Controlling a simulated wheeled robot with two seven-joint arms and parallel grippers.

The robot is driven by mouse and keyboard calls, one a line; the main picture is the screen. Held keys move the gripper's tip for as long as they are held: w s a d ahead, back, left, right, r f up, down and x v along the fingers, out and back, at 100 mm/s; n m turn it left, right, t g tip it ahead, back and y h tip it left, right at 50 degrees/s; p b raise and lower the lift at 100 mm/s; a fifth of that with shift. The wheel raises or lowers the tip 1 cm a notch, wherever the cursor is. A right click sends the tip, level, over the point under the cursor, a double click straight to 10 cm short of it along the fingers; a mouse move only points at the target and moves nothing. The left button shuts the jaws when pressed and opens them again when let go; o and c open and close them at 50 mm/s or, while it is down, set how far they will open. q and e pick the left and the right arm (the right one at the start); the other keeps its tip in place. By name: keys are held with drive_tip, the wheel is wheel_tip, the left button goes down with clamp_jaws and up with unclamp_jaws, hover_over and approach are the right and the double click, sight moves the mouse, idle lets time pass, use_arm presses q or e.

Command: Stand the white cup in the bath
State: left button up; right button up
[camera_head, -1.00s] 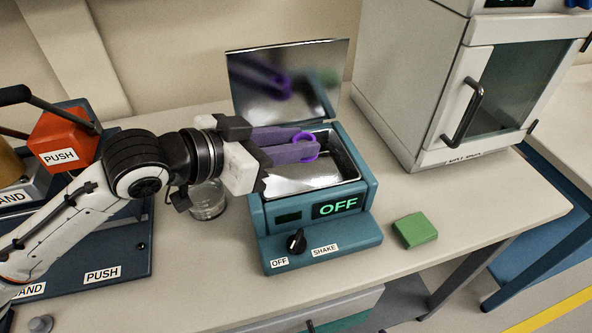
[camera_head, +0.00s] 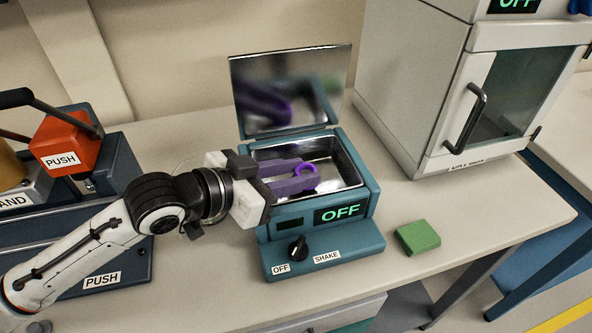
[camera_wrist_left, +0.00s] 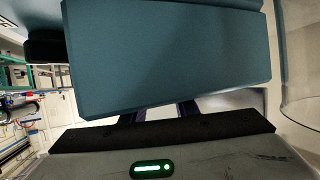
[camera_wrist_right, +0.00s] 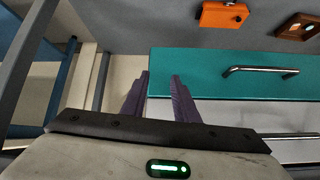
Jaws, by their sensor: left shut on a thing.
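The bath (camera_head: 372,195) is a teal box with a steel basin, its mirrored lid (camera_head: 292,90) raised. Its display reads OFF. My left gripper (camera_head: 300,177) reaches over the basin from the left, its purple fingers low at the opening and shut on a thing. A purple ring (camera_head: 316,171) shows at the fingertips. I cannot make out a white cup body there; fingers and gripper hide what is below. In the left wrist view a teal panel (camera_wrist_left: 170,50) hides the fingertips. My right gripper (camera_wrist_right: 160,78) is open and empty, away from the bath.
A green block (camera_head: 419,237) lies right of the bath. A white cabinet (camera_head: 410,90) with a handled door stands at the back right. A red PUSH block (camera_head: 65,142) on equipment is at the left. Bare bench lies between bath and cabinet.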

use_arm(q)
drive_tip(key=shift+f, duration=0.45)
drive_tip(key=o, duration=0.7)
drive_tip(key=shift+s+f, duration=0.1)
drive_tip(key=shift+o, duration=0.5)
drive_tip(key=shift+f, duration=0.15)
drive_tip(key=r+v, duration=0.1)
drive_tip(key=v, duration=1.1)
drive_tip(key=shift+r, duration=0.5)
drive_tip(key=shift+a, duration=0.1)
